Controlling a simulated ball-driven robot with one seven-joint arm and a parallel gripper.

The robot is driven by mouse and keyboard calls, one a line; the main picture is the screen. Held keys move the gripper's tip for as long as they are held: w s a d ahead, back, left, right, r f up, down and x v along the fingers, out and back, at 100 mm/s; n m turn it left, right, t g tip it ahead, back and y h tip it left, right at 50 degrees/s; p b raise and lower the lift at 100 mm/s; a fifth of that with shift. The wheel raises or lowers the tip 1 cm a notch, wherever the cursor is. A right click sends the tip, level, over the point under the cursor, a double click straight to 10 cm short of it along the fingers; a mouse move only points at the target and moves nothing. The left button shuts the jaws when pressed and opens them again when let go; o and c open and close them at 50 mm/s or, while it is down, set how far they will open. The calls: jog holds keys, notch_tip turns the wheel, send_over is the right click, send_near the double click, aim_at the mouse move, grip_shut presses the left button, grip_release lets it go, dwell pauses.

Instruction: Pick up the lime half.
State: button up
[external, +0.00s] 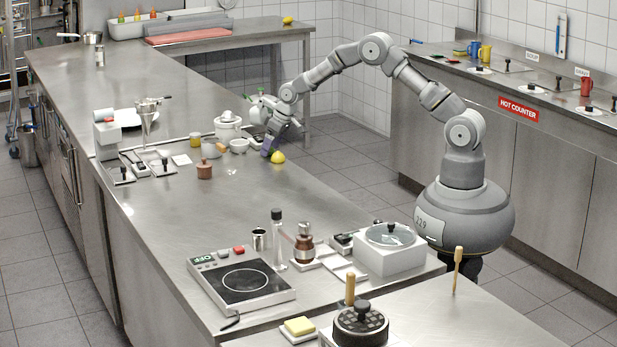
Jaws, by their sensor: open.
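My gripper (270,146) is at the far right part of the long steel counter (190,215), pointing down close to the counter top. Its jaws are open, with a dark purple finger showing. A small yellow rounded piece of fruit (278,158) lies on the counter just in front and to the right of the fingertips. It looks more yellow than green, and I cannot tell at this size whether it is the lime half. No clearly green lime half shows. My gripper and wrist hide part of the counter behind them.
A white lidded pot (228,128), a small white bowl (239,146) and a brown pot (204,170) stand left of my gripper. A hot plate (241,281) and a white device with a glass lid (390,250) stand nearer. The counter between is mostly clear.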

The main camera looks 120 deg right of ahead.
jog(key=shift+d+f, duration=0.1)
jog(key=shift+f, duration=0.1)
jog(key=shift+c, duration=0.4)
jog(key=c, duration=1.1)
jog(key=shift+o, duration=0.2)
jog(key=shift+r, duration=0.1)
